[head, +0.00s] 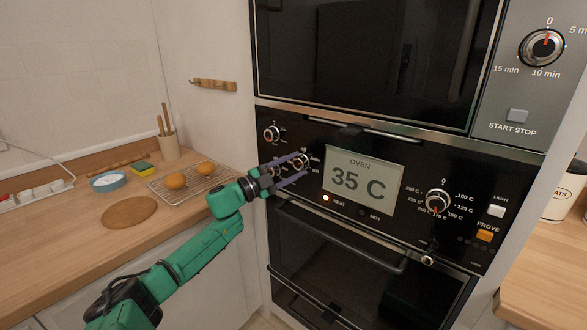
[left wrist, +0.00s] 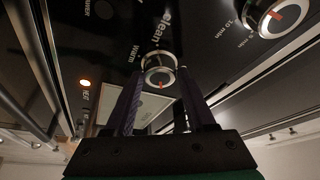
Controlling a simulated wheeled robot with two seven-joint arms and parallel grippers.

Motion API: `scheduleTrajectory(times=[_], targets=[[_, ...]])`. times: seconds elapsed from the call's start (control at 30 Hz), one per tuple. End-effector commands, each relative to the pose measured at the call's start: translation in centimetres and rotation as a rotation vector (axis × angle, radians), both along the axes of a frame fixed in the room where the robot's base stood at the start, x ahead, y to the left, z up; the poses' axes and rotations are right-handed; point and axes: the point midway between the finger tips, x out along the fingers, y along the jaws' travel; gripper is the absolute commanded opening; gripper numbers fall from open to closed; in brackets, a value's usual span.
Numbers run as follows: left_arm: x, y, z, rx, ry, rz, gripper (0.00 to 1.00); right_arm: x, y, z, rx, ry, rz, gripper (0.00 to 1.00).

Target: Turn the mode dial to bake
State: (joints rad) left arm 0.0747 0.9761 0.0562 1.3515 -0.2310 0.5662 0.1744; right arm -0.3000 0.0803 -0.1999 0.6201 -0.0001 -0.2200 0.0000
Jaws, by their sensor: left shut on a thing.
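The mode dial (head: 300,162) is a round silver-rimmed knob on the left of the black oven control panel. My left gripper (head: 292,170) reaches it from the lower left, with its two purple fingers on either side of the knob. In the left wrist view the dial (left wrist: 158,68) sits between the fingertips, and the gripper (left wrist: 160,90) is shut on it. A red-orange mark shows on the dial face. The labels "Clean" and "Warm" are readable beside it there. I cannot read a "bake" label, as fingers hide part of the ring. My right gripper is not in view.
An oven display (head: 352,190) reads 35 C, with a lit heat light (head: 326,198) below. Another dial (head: 273,132) is close at the upper left, and a temperature dial (head: 437,202) lies right. A door handle (head: 340,240) runs below the panel. A counter (head: 75,240) stands left.

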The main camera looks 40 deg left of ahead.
Motion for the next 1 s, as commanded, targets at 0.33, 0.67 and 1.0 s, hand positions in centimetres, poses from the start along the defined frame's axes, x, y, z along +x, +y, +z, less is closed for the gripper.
scheduleTrajectory(times=[0.33,0.67,1.0], targets=[[0.0,0.0,-0.1,0.011,0.001,0.0,0.0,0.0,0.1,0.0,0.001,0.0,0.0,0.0],[0.0,0.0,0.0,0.01,0.001,-0.001,0.85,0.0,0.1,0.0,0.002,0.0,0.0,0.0],[-1.0,0.3,-0.5,0.008,0.003,-0.001,0.85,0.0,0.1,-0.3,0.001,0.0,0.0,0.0]])
